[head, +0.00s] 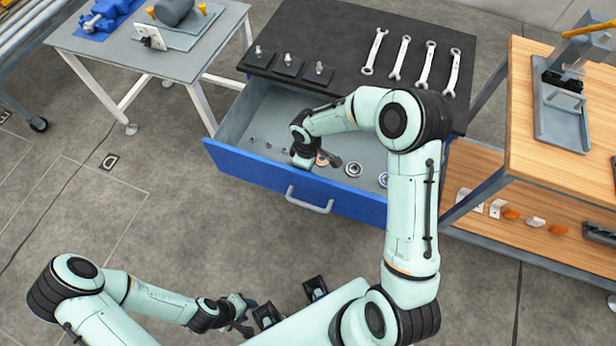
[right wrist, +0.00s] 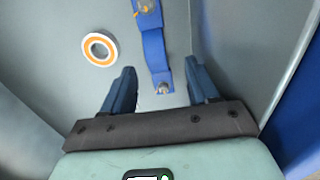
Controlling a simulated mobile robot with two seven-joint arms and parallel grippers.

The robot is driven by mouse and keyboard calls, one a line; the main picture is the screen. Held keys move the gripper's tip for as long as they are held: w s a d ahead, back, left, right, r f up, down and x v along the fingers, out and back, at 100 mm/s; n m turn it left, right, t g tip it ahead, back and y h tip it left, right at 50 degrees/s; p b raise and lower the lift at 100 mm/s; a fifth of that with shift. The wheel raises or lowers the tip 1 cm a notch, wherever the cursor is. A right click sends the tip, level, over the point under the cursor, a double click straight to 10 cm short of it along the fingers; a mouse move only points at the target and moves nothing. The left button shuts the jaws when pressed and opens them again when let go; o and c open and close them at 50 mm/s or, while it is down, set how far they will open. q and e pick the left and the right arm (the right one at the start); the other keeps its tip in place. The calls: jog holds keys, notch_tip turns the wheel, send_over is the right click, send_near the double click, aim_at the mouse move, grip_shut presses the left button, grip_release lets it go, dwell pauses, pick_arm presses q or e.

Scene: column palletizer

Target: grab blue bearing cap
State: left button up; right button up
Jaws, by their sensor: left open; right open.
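My right gripper (right wrist: 159,68) is open and empty, reaching down into the open drawer. Its two dark fingers stand apart above the grey drawer floor. Between and beyond them, in the right wrist view, is a blue strip-like piece (right wrist: 152,50) with a small silver knob. An orange and white ring (right wrist: 99,49) lies left of the fingers. In the head view, a round part with some blue (head: 383,179) lies at the drawer's right end; I cannot tell whether it is the blue bearing cap. My left gripper (head: 250,314) is open and empty, low and outside the drawer.
The blue-fronted drawer (head: 250,171) also holds a silver ring (head: 353,169) and several small parts. Its walls are close around the right gripper. Wrenches (head: 423,65) and bolts on black plates lie on the dark top above. A wooden workbench (head: 535,150) stands at right.

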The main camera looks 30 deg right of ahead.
jog(key=f, duration=0.5)
jog(key=shift+w+d+f, duration=0.2)
jog(key=shift+f, duration=0.1)
grip_shut()
